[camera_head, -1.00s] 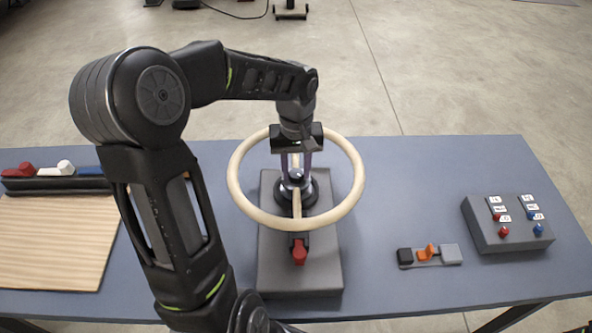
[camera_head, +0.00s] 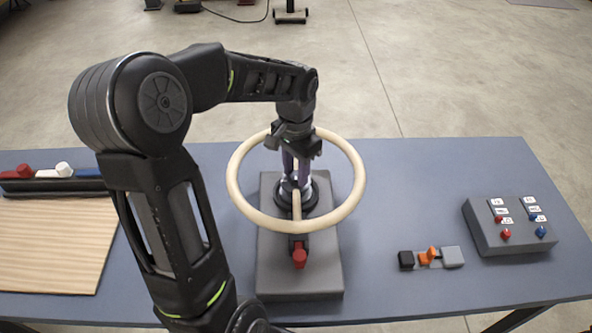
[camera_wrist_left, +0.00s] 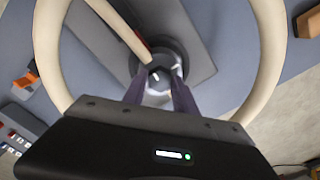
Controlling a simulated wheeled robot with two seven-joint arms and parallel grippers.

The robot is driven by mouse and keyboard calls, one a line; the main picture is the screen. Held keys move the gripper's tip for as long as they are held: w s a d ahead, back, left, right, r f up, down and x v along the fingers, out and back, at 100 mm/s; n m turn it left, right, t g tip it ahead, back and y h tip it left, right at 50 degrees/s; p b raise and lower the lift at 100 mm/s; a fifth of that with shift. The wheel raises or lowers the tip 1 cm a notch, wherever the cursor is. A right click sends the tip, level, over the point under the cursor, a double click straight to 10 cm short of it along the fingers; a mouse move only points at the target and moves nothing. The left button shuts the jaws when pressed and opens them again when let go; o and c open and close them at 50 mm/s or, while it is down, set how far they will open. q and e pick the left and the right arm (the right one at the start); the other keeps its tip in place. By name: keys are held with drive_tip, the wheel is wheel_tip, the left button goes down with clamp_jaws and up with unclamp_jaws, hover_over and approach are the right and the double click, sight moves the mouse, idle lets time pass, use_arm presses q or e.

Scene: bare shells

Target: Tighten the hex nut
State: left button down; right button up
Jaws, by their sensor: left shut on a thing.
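My left gripper (camera_head: 297,180) points straight down at the hub in the middle of a pale ring-shaped wheel (camera_head: 350,205). Its two purple-grey fingers also show in the left wrist view (camera_wrist_left: 159,98), closed around the hex nut at the hub. Only a shiny metal part of the nut (camera_wrist_left: 157,99) shows between the fingers; the rest is hidden. A dark round post with a white mark (camera_wrist_left: 155,75) stands at the wheel's centre. My right gripper is not in view.
A grey box with red and blue buttons (camera_head: 485,232) stands at the right of the blue table (camera_head: 420,170). A small strip with an orange switch (camera_head: 431,255) lies nearer. A wooden board (camera_head: 45,245) and a dark rack (camera_head: 80,187) are at the left.

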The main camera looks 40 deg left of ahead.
sight(296, 175)
use_arm(q)
drive_tip(key=shift+m, duration=0.7)
drive_tip(key=c, duration=1)
unclamp_jaws()
drive_tip(key=shift+o, duration=0.2)
drive_tip(key=shift+r, duration=0.15)
wheel_tip(296, 175, up, 6)
drive_tip(key=p, duration=0.4)
drive_tip(key=shift+p, duration=0.35)
drive_tip(key=shift+r+b, duration=0.2)
drive_tip(key=shift+b, duration=0.25)
drive_tip(key=shift+r, duration=0.55)
